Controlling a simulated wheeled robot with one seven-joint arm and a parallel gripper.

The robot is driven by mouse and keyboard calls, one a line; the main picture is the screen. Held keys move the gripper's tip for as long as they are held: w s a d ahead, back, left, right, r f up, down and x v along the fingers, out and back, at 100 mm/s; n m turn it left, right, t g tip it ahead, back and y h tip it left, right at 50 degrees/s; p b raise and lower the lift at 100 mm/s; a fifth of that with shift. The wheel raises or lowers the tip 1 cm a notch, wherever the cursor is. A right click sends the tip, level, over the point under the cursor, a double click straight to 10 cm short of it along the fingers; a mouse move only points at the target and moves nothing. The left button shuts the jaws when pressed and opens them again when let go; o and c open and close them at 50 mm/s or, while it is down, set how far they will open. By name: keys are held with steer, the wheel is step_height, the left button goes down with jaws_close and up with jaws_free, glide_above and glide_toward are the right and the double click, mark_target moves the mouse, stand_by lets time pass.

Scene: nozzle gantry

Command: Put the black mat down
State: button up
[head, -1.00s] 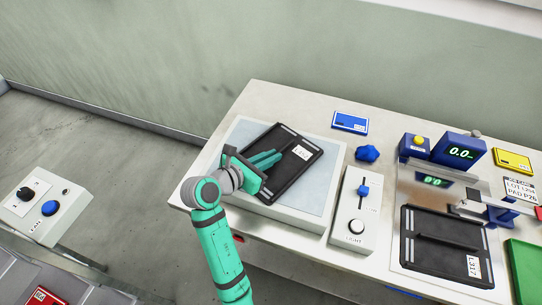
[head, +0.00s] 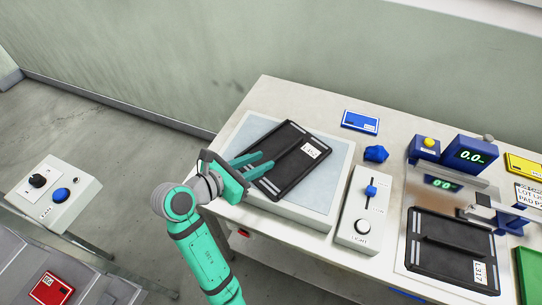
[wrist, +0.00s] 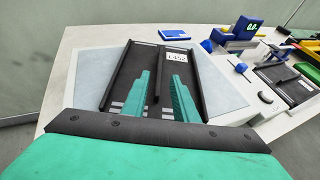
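The black mat (head: 297,172) lies tilted on the pale panel (head: 331,183) at the left of the bench. It has a raised ridge along its middle and a white label at its far end. It also shows in the wrist view (wrist: 131,72). My gripper (head: 266,163) is over the mat's near left part. In the wrist view its two teal fingers (wrist: 162,75) stand apart, one on each side of the ridge, with gaps showing. A second black mat (head: 450,262) lies under the display stand at the right.
A control box (head: 361,205) with a blue slider and white knob stands right of the panel. A blue knob (head: 376,153), a blue card (head: 360,121) and a blue display (head: 469,154) are behind. A button box (head: 52,193) stands at left.

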mark_target(283, 152)
steer(key=shift+o, duration=0.5)
steer(key=shift+v, duration=1.55)
steer(key=shift+w+d+f, duration=0.15)
steer(key=shift+d+f, duration=0.05)
steer(key=shift+d, duration=0.2)
steer(key=shift+w+d+f, duration=0.2)
steer(key=shift+d, duration=0.2)
steer(key=x, duration=0.5)
steer(key=shift+a, duration=0.1)
steer(key=shift+w+a+x, duration=0.1)
steer(key=shift+a+x, duration=0.05)
steer(key=shift+x, duration=1.2)
steer(key=shift+w+a+x, duration=0.15)
steer(key=shift+x, duration=1.25)
jaws_close()
